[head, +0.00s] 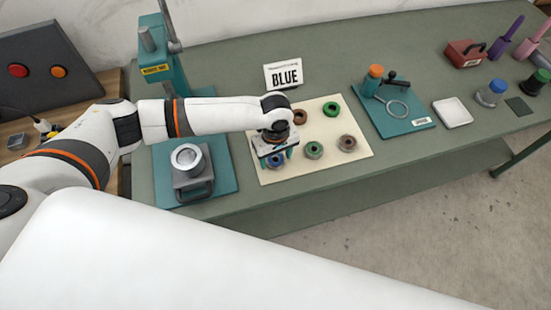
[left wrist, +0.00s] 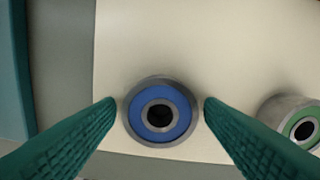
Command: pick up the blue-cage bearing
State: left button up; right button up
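The blue-cage bearing (left wrist: 160,111) is a grey ring with a blue face and dark bore, lying flat on the cream mat (head: 360,161). In the head view the bearing (head: 276,161) shows partly, beneath my left gripper (head: 278,158). In the left wrist view the green fingers of my left gripper (left wrist: 160,104) are open, one on each side of the bearing. Small gaps seem to remain, though contact is hard to judge. My right gripper is not in view.
Other bearings lie on the mat: green-faced ones (head: 314,150) (head: 331,109) and brown ones (head: 347,143) (head: 300,117). A teal press (head: 165,60) and a grey fixture (head: 192,178) stand to the left. A teal tool board (head: 408,128) and a white tray (head: 453,113) are to the right.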

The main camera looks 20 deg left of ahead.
pick_arm(q)
jog(key=c, duration=0.9)
jog(key=shift+r, duration=0.15)
